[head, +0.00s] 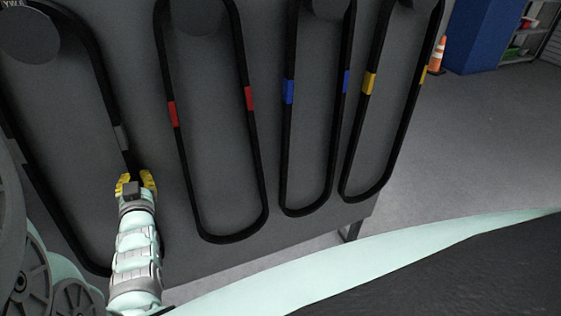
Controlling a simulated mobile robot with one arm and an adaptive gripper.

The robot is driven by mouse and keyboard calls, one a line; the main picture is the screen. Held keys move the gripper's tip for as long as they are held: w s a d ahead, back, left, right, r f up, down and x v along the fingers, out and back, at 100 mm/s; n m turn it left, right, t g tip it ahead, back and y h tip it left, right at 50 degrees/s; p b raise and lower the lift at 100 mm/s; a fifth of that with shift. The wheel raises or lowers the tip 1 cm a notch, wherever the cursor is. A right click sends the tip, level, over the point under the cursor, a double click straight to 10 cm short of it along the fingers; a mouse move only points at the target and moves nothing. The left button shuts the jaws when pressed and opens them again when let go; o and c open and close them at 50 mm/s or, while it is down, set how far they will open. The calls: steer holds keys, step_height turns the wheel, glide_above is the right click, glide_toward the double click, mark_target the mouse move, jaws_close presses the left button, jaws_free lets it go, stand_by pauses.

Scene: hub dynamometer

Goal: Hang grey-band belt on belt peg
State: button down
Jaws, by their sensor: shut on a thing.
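The grey-band belt (93,62) is a long black loop at the left of the head view, in front of a dark grey panel. Its grey band (121,138) shows on the right strand. My gripper (136,180), with yellow fingers, is shut on that right strand just below the band. The belt's lower end curves behind my gripper and arm. A round grey belt peg (28,38) shows inside the loop near the top left. The belt's top is cut off by the frame, so I cannot tell whether it rests on the peg.
Belts with red (249,97), blue (288,91) and yellow (369,82) bands hang to the right on the panel (290,232). Beyond stand an orange cone (437,55), a blue cabinet (480,35) and shelves. The floor (480,140) at right is clear.

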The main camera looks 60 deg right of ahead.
steer(key=shift+s+r, duration=0.1)
steer(key=shift+s, duration=0.2)
stand_by(0.4)
steer(key=shift+f+b, duration=0.45)
steer(key=shift+b, duration=0.05)
stand_by(0.4)
steer(key=c, duration=1.3)
jaws_free()
steer(key=o, duration=0.8)
steer(key=shift+c, duration=0.2)
steer(key=shift+w+a, duration=0.15)
steer(key=shift+s+d+b, duration=0.3)
steer(key=shift+d+b, duration=0.1)
steer(key=shift+s+a, duration=0.1)
